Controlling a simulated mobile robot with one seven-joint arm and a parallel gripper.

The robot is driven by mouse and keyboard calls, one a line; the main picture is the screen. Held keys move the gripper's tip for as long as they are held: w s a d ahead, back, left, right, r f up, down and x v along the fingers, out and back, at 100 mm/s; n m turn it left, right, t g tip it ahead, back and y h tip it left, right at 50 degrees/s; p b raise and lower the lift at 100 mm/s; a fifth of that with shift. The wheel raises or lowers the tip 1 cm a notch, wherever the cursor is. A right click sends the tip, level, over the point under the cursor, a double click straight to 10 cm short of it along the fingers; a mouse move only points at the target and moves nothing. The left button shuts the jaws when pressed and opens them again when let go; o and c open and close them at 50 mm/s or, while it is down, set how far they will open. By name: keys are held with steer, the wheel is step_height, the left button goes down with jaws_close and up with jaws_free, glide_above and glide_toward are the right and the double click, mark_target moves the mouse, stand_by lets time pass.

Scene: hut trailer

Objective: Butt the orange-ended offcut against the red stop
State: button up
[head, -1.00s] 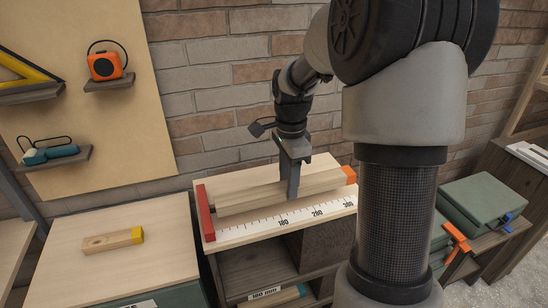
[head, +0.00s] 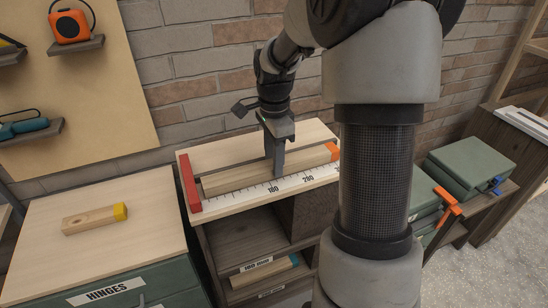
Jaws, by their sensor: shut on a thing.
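The orange-ended offcut (head: 240,180) is a long pale wooden bar lying on the measuring board (head: 215,158). Its orange end (head: 333,151) is at the right, by my arm. Its plain left end is close beside the red stop (head: 188,184), a red bar across the board's left edge. I cannot tell whether the two touch or a thin gap remains. My gripper (head: 276,172) points down and is shut on the offcut near its middle. The far finger is hidden.
A white scale (head: 250,193) runs along the board's front. A yellow-ended offcut (head: 94,219) lies on the left cabinet top (head: 140,206). Shelves are open below the board. Green cases (head: 470,160) stand at the right. A brick wall is behind. My arm hides the board's right end.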

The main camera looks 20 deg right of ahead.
mark_target(269, 165)
steer(key=shift+a+f, duration=0.15)
steer(key=shift+a, duration=0.55)
stand_by(0.6)
steer(key=o, duration=1.3)
steer(key=shift+o, duration=0.2)
step_height(269, 165, up, 16)
steer(key=p, duration=0.1)
steer(key=s+a+r+n+t+p, duration=0.25)
steer(key=s+a+r+n, duration=0.25)
steer(key=s+r+n, duration=0.3)
steer(key=s+a+f+n+t+p, duration=0.2)
steer(key=s+a+f+n+t, duration=0.1)
steer(key=s+n, duration=0.7)
steer(key=shift+s+f, duration=0.15)
steer(key=shift+s, duration=0.9)
